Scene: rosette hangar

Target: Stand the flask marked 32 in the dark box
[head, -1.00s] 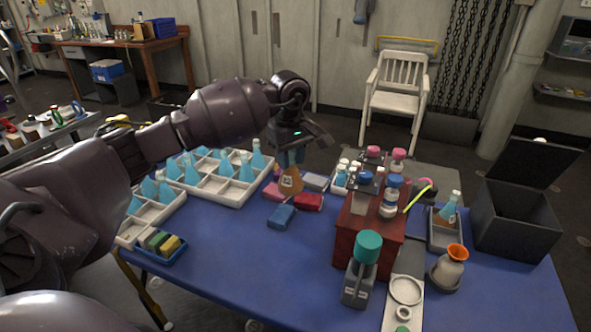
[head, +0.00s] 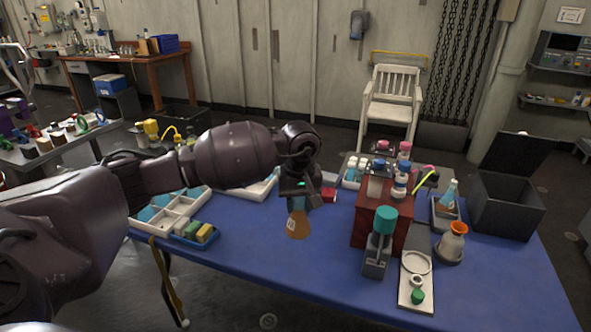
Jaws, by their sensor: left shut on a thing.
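My left gripper (head: 299,198) is shut on an amber-brown conical flask (head: 299,228) with a small white label. The flask hangs upright over the blue table, left of the red-brown block. The mark on its label is too small to read. The dark box (head: 507,207) stands at the right end of the table, its lid (head: 517,155) raised at the back. Its inside is mostly hidden, so I cannot tell what it holds. My right gripper is not in view.
The red-brown block (head: 373,222) with bottles, a teal-topped device (head: 379,245), a white-and-grey plate (head: 416,285) and an orange-rimmed vase (head: 452,243) stand between flask and box. A tray (head: 446,214) with a blue flask sits beside the box.

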